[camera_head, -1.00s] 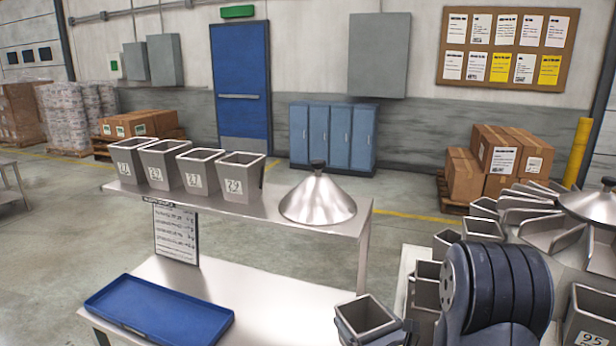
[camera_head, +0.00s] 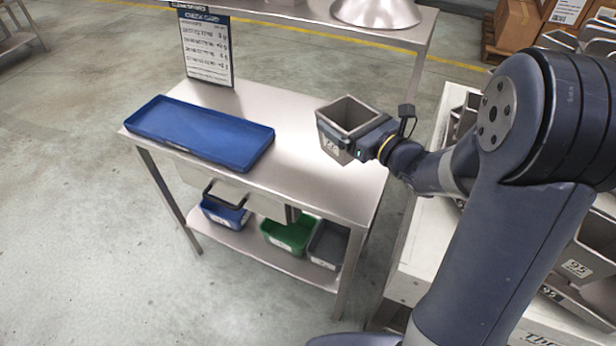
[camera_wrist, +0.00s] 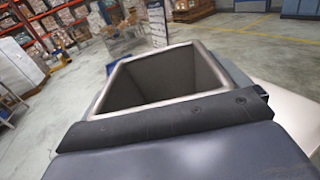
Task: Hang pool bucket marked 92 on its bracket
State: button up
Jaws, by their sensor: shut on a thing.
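A grey metal bucket (camera_head: 348,112) with an open square top is in my gripper (camera_head: 362,143), over the right end of the steel table. It appears upright, and its white label is partly covered and too small to read surely. In the wrist view the bucket (camera_wrist: 165,72) fills the middle, empty inside, with the dark jaw along its near side. My gripper is shut on it. No free bracket can be made out; the weigher (camera_head: 585,225) at the right is partly hidden by my arm and carries a bucket marked 95 (camera_head: 578,268).
The steel table (camera_head: 290,125) holds a blue tray (camera_head: 200,130) and a notice board (camera_head: 207,48). Green (camera_head: 288,236), blue (camera_head: 225,212) and grey (camera_head: 327,243) bins sit on its lower shelf. A steel cone (camera_head: 376,12) stands on the upper shelf.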

aim_at(334, 152)
jog(key=shift+a+r+n, duration=0.1)
jog(key=shift+a+n, duration=0.2)
jog(key=shift+a, duration=0.55)
jog(key=shift+s+a+g+y, duration=0.1)
jog(key=shift+a+g+y, duration=0.2)
jog(key=shift+a+g, duration=0.1)
jog(key=shift+f+b, duration=0.45)
jog(key=shift+f, duration=4.3)
jog(key=shift+f, duration=0.15)
jog(key=shift+f+b, duration=0.1)
jog(key=shift+b, duration=0.2)
jog(key=o, duration=0.9)
